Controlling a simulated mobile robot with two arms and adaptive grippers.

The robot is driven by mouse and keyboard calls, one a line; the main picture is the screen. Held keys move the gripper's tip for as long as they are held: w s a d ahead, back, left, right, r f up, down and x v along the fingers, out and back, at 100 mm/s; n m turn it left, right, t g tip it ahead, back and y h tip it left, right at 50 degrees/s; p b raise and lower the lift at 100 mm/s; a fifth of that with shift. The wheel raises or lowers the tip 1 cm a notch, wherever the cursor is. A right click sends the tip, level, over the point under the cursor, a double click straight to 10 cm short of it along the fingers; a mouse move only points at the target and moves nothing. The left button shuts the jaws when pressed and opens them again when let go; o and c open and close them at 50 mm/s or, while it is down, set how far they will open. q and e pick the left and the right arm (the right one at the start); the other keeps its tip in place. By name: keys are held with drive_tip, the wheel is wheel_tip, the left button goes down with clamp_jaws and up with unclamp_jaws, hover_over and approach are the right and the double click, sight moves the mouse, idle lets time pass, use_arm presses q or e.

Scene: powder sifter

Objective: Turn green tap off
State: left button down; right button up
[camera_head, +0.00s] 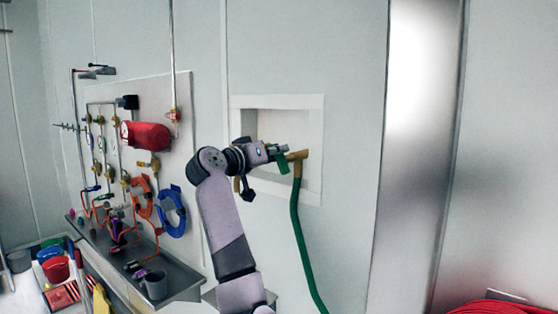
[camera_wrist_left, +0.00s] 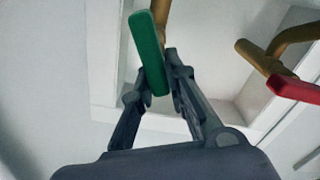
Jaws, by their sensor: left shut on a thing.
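The green tap handle (camera_wrist_left: 147,52) shows in the left wrist view between the two fingers of my left gripper (camera_wrist_left: 155,75), which is shut on it. In the head view the green handle (camera_head: 283,163) sits at the fingertips of my left gripper (camera_head: 276,153), in front of a recessed wall box. A brass tap body (camera_head: 297,155) with a green hose (camera_head: 298,235) hanging from it is just right of the gripper. My arm hides part of the tap. My right gripper is not in view.
A second brass tap with a red handle (camera_wrist_left: 292,88) is at the right in the left wrist view. The white box frame (camera_head: 312,190) surrounds the taps. A pipe panel (camera_head: 110,135) and a metal shelf (camera_head: 190,281) stand to the left.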

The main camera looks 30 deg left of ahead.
use_arm(q)
drive_tip(key=n, duration=0.3)
drive_tip(key=shift+a+f+n, duration=0.35)
drive_tip(key=shift+n, duration=0.05)
drive_tip(key=shift+a+f+n, duration=0.15)
drive_tip(key=shift+f+n, duration=0.15)
drive_tip(key=shift+n, duration=1.2)
drive_tip(key=shift+a+f+n, duration=0.1)
drive_tip(key=shift+f+n, duration=0.15)
drive_tip(key=shift+n, duration=1.25)
drive_tip(key=shift+a+f+n, duration=0.15)
drive_tip(key=shift+f+n, duration=0.15)
drive_tip(key=shift+n, duration=1.2)
drive_tip(key=c, duration=1.6)
unclamp_jaws()
